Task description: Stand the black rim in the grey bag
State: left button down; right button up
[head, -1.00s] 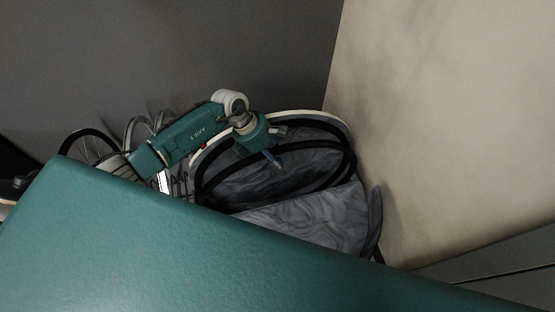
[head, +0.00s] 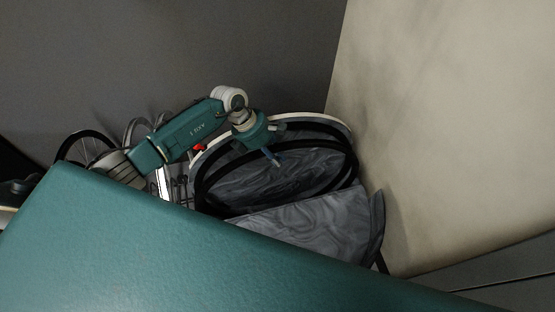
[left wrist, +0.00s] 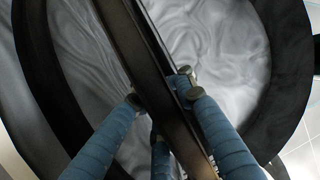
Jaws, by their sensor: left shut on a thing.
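The black rim (head: 222,164) is a thin dark hoop at the mouth of the grey bag (head: 318,215). The bag stands against the pale wall, with a marbled grey inside and a pale upper edge. My left gripper (head: 272,157) has blue fingers and reaches over the bag opening. In the left wrist view the fingers (left wrist: 162,95) are on both sides of the rim's dark band (left wrist: 150,60), shut on it. Grey bag fabric (left wrist: 90,75) lies behind it. The bag's lower part is hidden by the teal surface, so I cannot tell whether the rim touches its bottom.
A large teal surface (head: 150,245) fills the foreground. Several wheels (head: 85,146) and a small red item (head: 198,148) are left of the bag, partly behind my arm. The pale wall (head: 440,110) closes off the right side.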

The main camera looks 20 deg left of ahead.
pick_arm(q)
jog(key=c, duration=1.5)
grip_release()
jog(key=v, duration=0.8)
jog(key=shift+r, duration=0.1)
pick_arm(e)
jog(key=shift+w+a, duration=0.25)
jog(key=shift+w, duration=0.2)
jog(key=shift+w+r, duration=0.1)
jog(key=shift+r, duration=0.05)
